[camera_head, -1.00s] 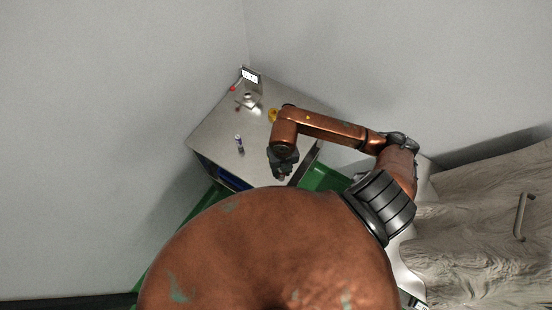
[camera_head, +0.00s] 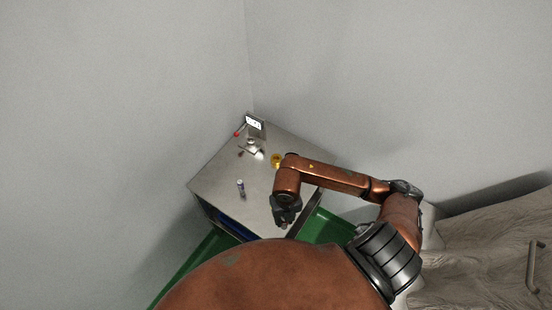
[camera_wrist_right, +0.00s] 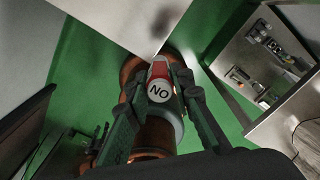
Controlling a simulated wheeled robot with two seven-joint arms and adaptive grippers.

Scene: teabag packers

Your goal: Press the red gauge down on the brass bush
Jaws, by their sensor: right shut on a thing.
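My right gripper (camera_head: 285,222) hangs over the front right edge of the metal table (camera_head: 215,185). In the right wrist view, its fingers (camera_wrist_right: 160,82) are shut on the red gauge (camera_wrist_right: 159,70), which has a red part and a round white face marked "NO". In the head view the gauge is hidden or too small to make out. I cannot pick out the brass bush for certain. A small yellow round thing (camera_head: 277,160) stands at the table's right side, beyond the gripper. My left gripper is not in view.
A device with a lit display (camera_head: 254,123) stands at the table's back corner, with a small red thing (camera_head: 237,134) beside it. A small metal fixture (camera_head: 251,149) is in front. A blue and white cylinder (camera_head: 241,188) stands nearer. The table's left part is clear.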

